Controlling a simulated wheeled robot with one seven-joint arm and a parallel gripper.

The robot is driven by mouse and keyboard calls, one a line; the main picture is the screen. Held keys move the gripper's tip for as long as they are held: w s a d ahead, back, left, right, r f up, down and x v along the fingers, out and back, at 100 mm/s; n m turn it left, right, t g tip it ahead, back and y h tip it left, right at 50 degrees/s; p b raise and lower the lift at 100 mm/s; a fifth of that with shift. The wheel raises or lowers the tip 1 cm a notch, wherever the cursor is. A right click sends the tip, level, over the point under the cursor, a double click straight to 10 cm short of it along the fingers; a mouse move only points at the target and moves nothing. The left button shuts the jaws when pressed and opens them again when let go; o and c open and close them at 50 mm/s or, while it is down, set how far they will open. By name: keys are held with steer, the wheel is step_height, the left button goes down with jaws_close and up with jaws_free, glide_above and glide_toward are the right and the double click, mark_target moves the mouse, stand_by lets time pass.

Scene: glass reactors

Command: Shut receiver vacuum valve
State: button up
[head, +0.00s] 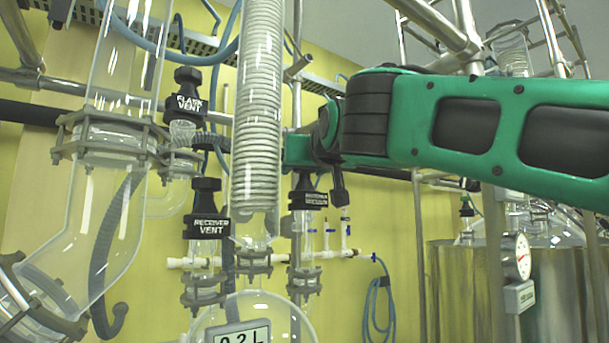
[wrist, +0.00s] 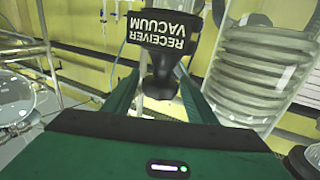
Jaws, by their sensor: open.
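The receiver vacuum valve (head: 309,199) is a black knob with a white-lettered label, at the centre of the head view just below the end of my green arm. In the wrist view the valve (wrist: 163,35) is large, its label upside down, its narrower black part reaching down between the fingers. My gripper (wrist: 160,92) is open, with one green finger on each side of the valve in that view. I cannot tell whether either finger touches it. In the head view the fingertips are not clear, and the arm end partly hides the area above the valve.
The receiver vent valve (head: 207,224) and the flask vent valve (head: 187,102) stand to the left. A glass coil condenser (head: 260,100) is close beside my gripper, also in the wrist view (wrist: 258,70). A round glass flask (head: 290,318) is below. Metal vessels (head: 455,290) stand at right.

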steer(key=shift+n+g+y, duration=0.6)
steer(key=shift+n+y, duration=0.6)
steer(key=shift+y, duration=0.6)
steer(key=c, duration=0.9)
steer(key=shift+o, duration=0.2)
steer(key=shift+a, duration=0.1)
steer(key=shift+h, duration=0.3)
steer(key=shift+m+t+h, duration=0.8)
steer(key=shift+m+h, duration=1.1)
steer(key=shift+h, duration=0.7)
steer(key=shift+w+a+r+m+h, duration=0.1)
steer(key=shift+r+m+h, duration=0.1)
steer(key=shift+m+h, duration=0.2)
steer(key=shift+h, duration=0.3)
